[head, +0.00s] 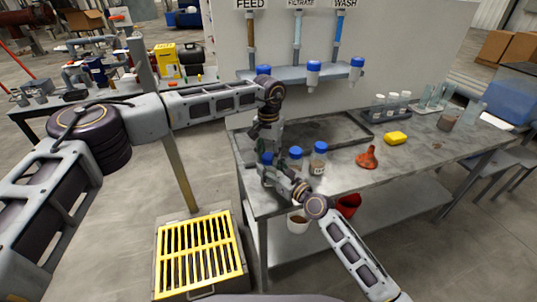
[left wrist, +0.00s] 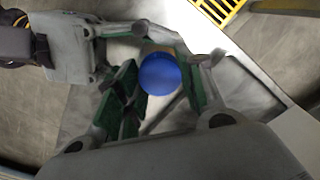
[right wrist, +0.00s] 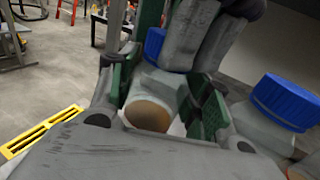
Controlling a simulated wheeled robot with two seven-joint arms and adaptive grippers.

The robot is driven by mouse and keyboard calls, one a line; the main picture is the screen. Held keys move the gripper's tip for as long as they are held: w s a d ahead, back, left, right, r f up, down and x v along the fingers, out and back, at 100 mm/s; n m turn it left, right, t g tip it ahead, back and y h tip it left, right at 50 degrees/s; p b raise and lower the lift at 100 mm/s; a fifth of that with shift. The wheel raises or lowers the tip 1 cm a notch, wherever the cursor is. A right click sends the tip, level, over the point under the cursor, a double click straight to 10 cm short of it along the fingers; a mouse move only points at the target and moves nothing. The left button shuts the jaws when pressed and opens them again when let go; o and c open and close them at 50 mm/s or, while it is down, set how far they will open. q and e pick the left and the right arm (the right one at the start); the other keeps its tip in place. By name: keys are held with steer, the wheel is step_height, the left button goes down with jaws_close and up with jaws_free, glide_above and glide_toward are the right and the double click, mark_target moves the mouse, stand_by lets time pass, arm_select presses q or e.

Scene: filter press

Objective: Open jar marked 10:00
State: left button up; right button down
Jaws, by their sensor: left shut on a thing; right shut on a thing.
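A clear jar with a blue lid (head: 266,159) is at the left end of the bench, between my two grippers. My left gripper (head: 264,149) comes from above and is shut on the blue lid, which shows round between its green pads in the left wrist view (left wrist: 160,74). My right gripper (head: 268,173) is shut on the jar body (right wrist: 150,108) from the side, with brownish contents visible. The lid (right wrist: 155,43) sits over the body; I cannot tell if it is loosened. The time mark on this jar is not readable.
Two more blue-lidded jars stand close to the right, one nearer (head: 295,160) and one taller-looking (head: 318,158). A dark tray (head: 340,122) lies behind them. An orange funnel (head: 367,158) and yellow sponge (head: 396,138) are farther right. A yellow grate (head: 198,250) is on the floor.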

arm_select(q)
steer(key=n, duration=1.3)
steer(key=shift+n, duration=0.3)
steer(key=n, duration=2.8)
steer(key=shift+r, duration=0.1)
steer(key=n, duration=0.5)
steer(key=shift+n, duration=0.4)
steer(key=n, duration=0.5)
steer(key=shift+n, duration=0.4)
steer(key=shift+r, duration=1.2)
stand_by(0.4)
